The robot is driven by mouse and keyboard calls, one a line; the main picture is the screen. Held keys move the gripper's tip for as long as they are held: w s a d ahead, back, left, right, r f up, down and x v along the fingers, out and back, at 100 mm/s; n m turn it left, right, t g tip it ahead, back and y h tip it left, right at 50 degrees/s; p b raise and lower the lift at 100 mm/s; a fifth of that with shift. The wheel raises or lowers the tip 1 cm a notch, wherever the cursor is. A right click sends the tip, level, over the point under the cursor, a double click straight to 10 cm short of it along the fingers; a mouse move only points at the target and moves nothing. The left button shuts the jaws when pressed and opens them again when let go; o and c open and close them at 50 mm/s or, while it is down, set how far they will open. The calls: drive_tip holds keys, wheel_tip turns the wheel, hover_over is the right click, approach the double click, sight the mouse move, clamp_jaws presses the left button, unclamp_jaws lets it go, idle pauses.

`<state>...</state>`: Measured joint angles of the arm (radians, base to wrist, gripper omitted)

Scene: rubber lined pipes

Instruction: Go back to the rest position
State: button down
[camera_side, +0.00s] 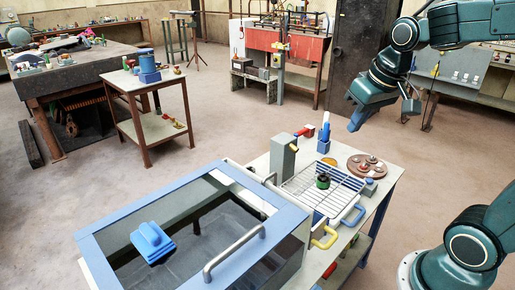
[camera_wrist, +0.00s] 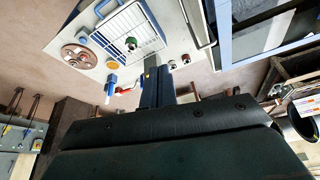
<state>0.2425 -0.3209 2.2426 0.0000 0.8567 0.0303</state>
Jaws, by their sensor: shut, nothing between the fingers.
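My gripper (camera_side: 356,122) hangs in the air at the upper right of the side view, well above and behind the work table (camera_side: 388,190). Its fingers are shut, with nothing between them. In the wrist view the closed fingers (camera_wrist: 156,82) point toward the table, with bare floor and the table top beyond them. No object touches the gripper.
The table holds a wire rack (camera_side: 325,190) with a dark green-banded piece (camera_side: 323,181), a round brown plate (camera_side: 367,165), a grey post (camera_side: 283,158) and a blue upright piece (camera_side: 324,135). A blue-framed glass-lidded box (camera_side: 120,218) stands front left. Air around my gripper looks clear.

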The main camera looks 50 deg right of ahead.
drive_tip(key=s+a+n+t+y, duration=0.1)
drive_tip(key=s+a+n, duration=0.2)
drive_tip(key=s+a, duration=0.4)
drive_tip(key=shift+s+f+t, duration=0.3)
drive_tip(key=shift+s, duration=1.25)
